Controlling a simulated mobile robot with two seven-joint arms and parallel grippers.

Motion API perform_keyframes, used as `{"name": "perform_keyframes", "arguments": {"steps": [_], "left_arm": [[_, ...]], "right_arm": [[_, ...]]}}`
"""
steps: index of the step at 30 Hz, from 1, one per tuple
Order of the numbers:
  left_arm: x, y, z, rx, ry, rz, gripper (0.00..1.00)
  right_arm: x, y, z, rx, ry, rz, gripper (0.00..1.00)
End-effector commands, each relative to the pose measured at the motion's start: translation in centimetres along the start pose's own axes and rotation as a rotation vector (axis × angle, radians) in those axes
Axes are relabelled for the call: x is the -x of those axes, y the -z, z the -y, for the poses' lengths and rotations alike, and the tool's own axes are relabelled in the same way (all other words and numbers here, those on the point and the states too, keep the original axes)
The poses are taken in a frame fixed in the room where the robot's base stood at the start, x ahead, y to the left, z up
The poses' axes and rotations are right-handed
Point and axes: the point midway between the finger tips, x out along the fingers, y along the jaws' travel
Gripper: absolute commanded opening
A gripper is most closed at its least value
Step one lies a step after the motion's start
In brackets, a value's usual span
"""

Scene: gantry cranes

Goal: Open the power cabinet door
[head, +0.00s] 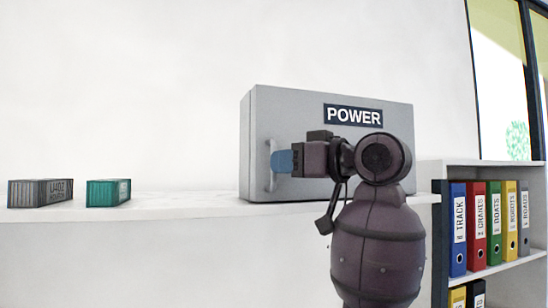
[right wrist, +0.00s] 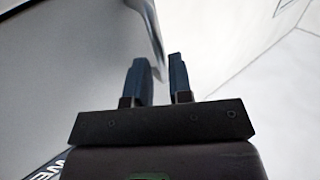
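The power cabinet (head: 345,185) is a grey box with a dark "POWER" label, standing on a white ledge against the wall. Its door looks shut. A pale vertical bar handle (head: 270,176) is at the left of its front. My right gripper (head: 281,161) reaches the handle from the right, with its blue fingertips at the bar. In the right wrist view, the two fingers (right wrist: 160,78) stand apart, and the handle (right wrist: 153,45) runs down into the gap between them. Firm contact cannot be made out. My left gripper is out of view.
A grey container (head: 40,193) and a teal container (head: 108,193) stand on the ledge (head: 170,200) at the left, with free room between them and the cabinet. A white shelf (head: 490,167) with coloured binders (head: 480,225) is at the right, beside a window.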

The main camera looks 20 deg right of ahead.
Motion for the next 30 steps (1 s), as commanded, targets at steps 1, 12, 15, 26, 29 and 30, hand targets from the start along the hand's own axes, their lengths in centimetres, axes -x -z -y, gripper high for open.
{"name": "perform_keyframes", "arguments": {"steps": [1,12,15,26,29,30], "left_arm": [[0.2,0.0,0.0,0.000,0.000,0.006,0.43],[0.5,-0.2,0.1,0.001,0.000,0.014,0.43],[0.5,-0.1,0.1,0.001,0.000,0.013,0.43],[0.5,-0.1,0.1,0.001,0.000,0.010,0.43],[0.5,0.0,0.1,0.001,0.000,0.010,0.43],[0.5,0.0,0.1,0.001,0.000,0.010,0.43]], "right_arm": [[-0.8,0.1,0.1,-0.003,0.003,0.003,0.20],[-2.8,0.0,0.0,-0.001,0.000,0.000,0.20],[-2.8,0.0,0.0,0.000,0.000,0.000,0.20],[-2.8,0.0,0.0,0.000,0.000,0.000,0.00],[-2.8,0.0,0.0,0.000,0.000,0.000,0.00],[-2.8,0.0,0.0,0.000,0.000,0.000,0.00]]}}
